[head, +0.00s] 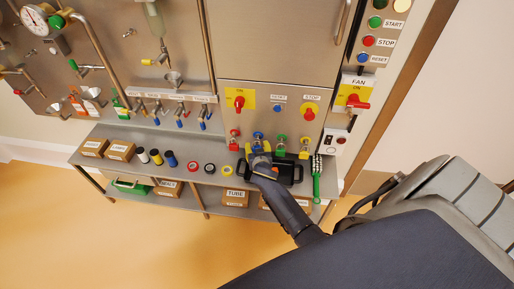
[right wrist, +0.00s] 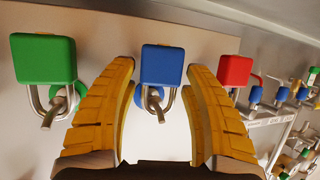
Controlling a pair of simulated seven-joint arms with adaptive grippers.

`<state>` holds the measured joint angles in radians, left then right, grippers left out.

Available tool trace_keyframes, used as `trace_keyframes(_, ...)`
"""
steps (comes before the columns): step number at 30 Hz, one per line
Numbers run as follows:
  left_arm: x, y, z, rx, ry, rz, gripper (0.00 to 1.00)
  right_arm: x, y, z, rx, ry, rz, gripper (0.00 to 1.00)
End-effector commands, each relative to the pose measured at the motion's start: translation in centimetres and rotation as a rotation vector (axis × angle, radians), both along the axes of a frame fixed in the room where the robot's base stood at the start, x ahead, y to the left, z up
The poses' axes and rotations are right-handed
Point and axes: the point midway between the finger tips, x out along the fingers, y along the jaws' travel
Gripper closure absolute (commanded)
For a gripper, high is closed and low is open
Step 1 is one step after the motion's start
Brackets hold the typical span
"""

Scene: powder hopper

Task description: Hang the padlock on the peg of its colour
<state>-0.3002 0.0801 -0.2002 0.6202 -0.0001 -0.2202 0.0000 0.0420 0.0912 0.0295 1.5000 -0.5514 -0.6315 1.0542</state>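Several padlocks hang in a row low on the steel panel. In the right wrist view, a blue padlock (right wrist: 168,64) is in the middle, its shackle around a peg (right wrist: 152,106) with blue showing behind it. A green padlock (right wrist: 43,59) is on the left and a red padlock (right wrist: 235,71) on the right. My right gripper (right wrist: 158,75) is open, its yellow fingers either side of the blue padlock, with visible gaps. In the head view, my right gripper (head: 260,157) is at the blue padlock (head: 257,137) and partly hides it. My left gripper is not in view.
A green-handled brush (head: 316,180) hangs on the right. Valves and pipes fill the panel's left.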

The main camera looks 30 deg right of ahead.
Motion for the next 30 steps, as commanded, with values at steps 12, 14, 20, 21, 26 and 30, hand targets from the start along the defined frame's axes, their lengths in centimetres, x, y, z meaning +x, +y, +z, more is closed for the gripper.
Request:
trace_keyframes(12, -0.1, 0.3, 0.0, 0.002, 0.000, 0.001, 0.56, -0.2, 0.1, 0.0, 0.000, 0.001, 0.000, 0.37)
trace_keyframes(14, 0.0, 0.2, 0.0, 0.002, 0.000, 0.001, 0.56, -0.5, 0.3, 0.1, 0.001, 0.000, 0.000, 0.37)
trace_keyframes(20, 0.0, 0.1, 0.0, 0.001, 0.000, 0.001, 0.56, -2.7, 1.3, 1.1, 0.002, 0.000, 0.000, 0.37)
trace_keyframes(21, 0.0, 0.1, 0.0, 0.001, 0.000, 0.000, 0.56, -3.2, 1.6, 1.3, 0.002, 0.000, 0.000, 0.37)
trace_keyframes(26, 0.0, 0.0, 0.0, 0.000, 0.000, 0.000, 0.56, -5.6, 2.7, 2.4, 0.003, 0.001, -0.001, 0.37)
trace_keyframes(30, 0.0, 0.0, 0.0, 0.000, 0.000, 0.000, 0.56, -7.4, 3.6, 3.3, 0.002, -0.001, -0.001, 0.37)
